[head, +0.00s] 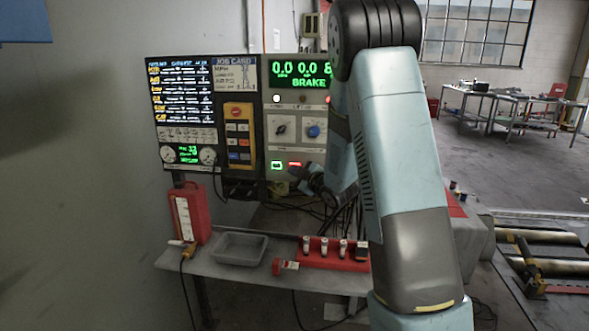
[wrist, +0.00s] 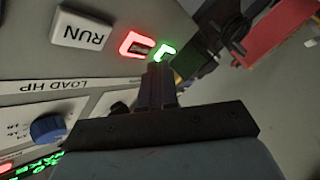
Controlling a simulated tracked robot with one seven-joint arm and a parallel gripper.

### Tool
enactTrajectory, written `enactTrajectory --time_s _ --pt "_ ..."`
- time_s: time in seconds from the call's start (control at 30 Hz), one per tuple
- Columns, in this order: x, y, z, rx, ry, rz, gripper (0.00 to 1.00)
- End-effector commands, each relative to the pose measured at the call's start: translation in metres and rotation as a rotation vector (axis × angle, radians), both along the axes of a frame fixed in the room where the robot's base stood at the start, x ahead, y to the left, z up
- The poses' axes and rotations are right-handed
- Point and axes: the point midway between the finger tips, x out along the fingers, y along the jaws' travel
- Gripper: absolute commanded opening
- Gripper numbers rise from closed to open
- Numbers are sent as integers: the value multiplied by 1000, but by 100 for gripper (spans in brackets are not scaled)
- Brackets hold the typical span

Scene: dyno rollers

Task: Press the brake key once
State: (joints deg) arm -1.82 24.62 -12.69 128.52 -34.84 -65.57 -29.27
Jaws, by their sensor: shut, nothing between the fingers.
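The grey control panel (head: 291,148) stands on the wall, with a green display reading BRAKE (head: 308,83). Low on it are a green-lit outline (head: 277,165) and a red-lit one (head: 295,164). In the wrist view, the picture is turned over: the green outline (wrist: 166,51) and red outline (wrist: 136,44) sit beside a white RUN key (wrist: 83,31). I cannot read which is the brake key. My gripper (wrist: 158,68) is shut and empty, its tips at the lower edge of the lit outlines. I cannot tell whether they touch.
A blue knob (head: 313,131) is higher on the panel. An orange pendant (head: 239,110) hangs left of it. A red jug (head: 190,213), grey tray (head: 240,246) and red holder (head: 331,262) stand on the bench below. My arm hides the panel's right side.

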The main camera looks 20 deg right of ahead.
Motion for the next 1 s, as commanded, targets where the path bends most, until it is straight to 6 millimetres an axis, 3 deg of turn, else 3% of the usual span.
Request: enactTrajectory --time_s 0.5,1.0 --pt "-37 17 0 1 0 1 0" --pt "-40 18 0 1 0 0 0"
